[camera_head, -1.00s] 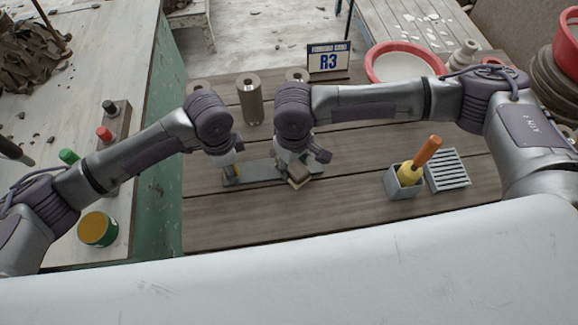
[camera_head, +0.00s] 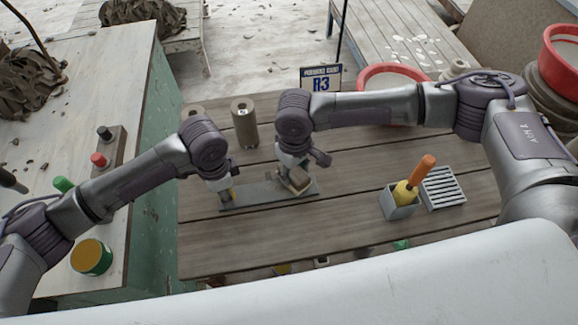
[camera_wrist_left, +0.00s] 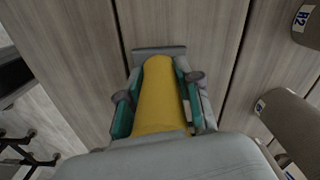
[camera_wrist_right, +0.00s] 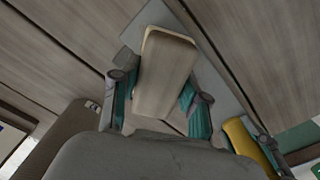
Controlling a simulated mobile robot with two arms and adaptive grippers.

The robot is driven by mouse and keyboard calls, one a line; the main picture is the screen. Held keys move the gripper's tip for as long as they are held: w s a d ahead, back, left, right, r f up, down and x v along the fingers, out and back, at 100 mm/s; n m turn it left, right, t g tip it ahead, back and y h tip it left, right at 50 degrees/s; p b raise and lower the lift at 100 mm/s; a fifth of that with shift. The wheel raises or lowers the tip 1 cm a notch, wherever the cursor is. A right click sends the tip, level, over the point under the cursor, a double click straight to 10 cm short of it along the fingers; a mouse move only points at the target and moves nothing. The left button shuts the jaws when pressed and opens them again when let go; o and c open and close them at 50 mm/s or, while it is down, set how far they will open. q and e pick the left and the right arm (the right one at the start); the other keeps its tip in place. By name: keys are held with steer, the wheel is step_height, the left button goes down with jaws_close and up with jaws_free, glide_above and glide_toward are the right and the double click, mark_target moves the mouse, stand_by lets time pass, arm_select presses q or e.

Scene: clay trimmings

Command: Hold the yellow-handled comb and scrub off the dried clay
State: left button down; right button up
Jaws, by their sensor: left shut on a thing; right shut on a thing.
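The comb is a long flat grey plate (camera_head: 262,195) with a yellow handle (camera_wrist_left: 160,100) at its left end. My left gripper (camera_head: 226,190) is shut on that handle, with teal fingers on both sides of it. The handle also shows in the right wrist view (camera_wrist_right: 243,140). My right gripper (camera_head: 292,172) is shut on a pale wooden block (camera_wrist_right: 165,72), which lies over the right part of the plate (camera_wrist_right: 215,85). The block's underside and any dried clay beneath it are hidden.
On the plank table, a grey box (camera_head: 398,206) holds an orange-handled tool (camera_head: 422,172), beside a slatted rack (camera_head: 443,187). A clay cylinder (camera_head: 244,123), an R3 sign (camera_head: 320,78) and a red basin (camera_head: 388,78) stand behind. The table front is mostly clear.

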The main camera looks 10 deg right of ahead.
steer(key=s, duration=0.5)
steer(key=shift+s+d, duration=0.1)
steer(key=shift+s, duration=0.15)
steer(key=shift+d, duration=0.8)
steer(key=shift+w+d, duration=0.2)
steer(key=shift+w, duration=3.15)
steer(key=shift+w+a, duration=0.1)
steer(key=shift+w, duration=0.05)
step_height(320, 180, up, 8)
